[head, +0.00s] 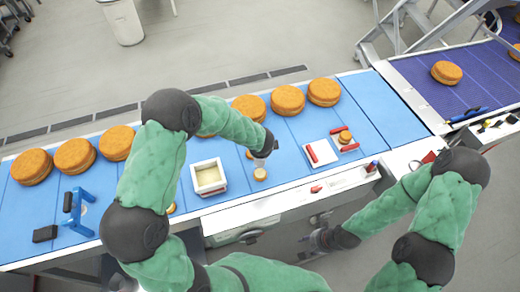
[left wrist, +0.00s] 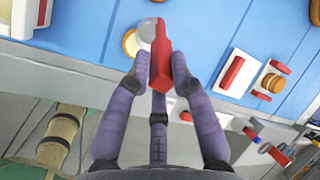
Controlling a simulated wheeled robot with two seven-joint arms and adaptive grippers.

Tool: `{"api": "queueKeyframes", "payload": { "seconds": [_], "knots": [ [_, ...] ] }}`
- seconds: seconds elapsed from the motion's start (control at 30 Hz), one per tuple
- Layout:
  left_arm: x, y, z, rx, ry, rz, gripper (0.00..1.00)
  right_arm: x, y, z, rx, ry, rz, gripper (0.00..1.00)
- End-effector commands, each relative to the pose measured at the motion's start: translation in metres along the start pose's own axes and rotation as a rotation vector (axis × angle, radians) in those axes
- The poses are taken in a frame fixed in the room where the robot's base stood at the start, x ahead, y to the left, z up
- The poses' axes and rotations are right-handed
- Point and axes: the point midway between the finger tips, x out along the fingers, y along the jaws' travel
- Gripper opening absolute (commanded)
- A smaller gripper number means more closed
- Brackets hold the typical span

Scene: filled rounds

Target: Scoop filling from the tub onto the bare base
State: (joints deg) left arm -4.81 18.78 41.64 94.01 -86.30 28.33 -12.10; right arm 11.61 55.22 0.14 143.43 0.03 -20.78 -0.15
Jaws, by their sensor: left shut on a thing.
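The white tub (head: 195,185) with cream filling (head: 208,174) stands on the blue belt; its corner shows in the left wrist view (left wrist: 28,25). My left gripper (left wrist: 159,68) is shut on the red handle of a scoop (left wrist: 160,45). The scoop's grey round head (left wrist: 147,29) overlaps the pale round base (left wrist: 130,43) from above in that view; contact and load cannot be told. In the head view the base (head: 260,175) lies right of the tub, just below my left gripper (head: 264,150). My right gripper (head: 318,240) hangs off the belt's front edge; its jaws are unclear.
Large orange rounds (head: 288,100) line the back of the belt. A white tray (head: 318,150) with red bars and a small stacked round (head: 345,137) lies to the right. A blue stand (head: 78,208) and black block (head: 45,233) are at left. A ledge (head: 290,203) runs along the front.

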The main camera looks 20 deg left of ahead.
Motion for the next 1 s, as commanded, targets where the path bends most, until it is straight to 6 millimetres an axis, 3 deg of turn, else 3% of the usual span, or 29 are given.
{"api": "queueKeyframes", "payload": {
  "seconds": [0.03,0.87,1.0],
  "knots": [
    [-0.004,-0.003,0.002,-0.001,0.003,0.010,0.00,-0.011,-0.004,0.000,0.000,0.000,0.000,0.40],
    [-0.004,-0.026,0.012,-0.005,0.082,0.178,0.00,-0.104,-0.037,0.004,0.000,0.000,0.000,0.40],
    [0.002,-0.032,0.016,-0.009,0.086,0.215,0.00,-0.091,-0.033,0.004,0.000,-0.001,0.000,0.40]
  ]
}}
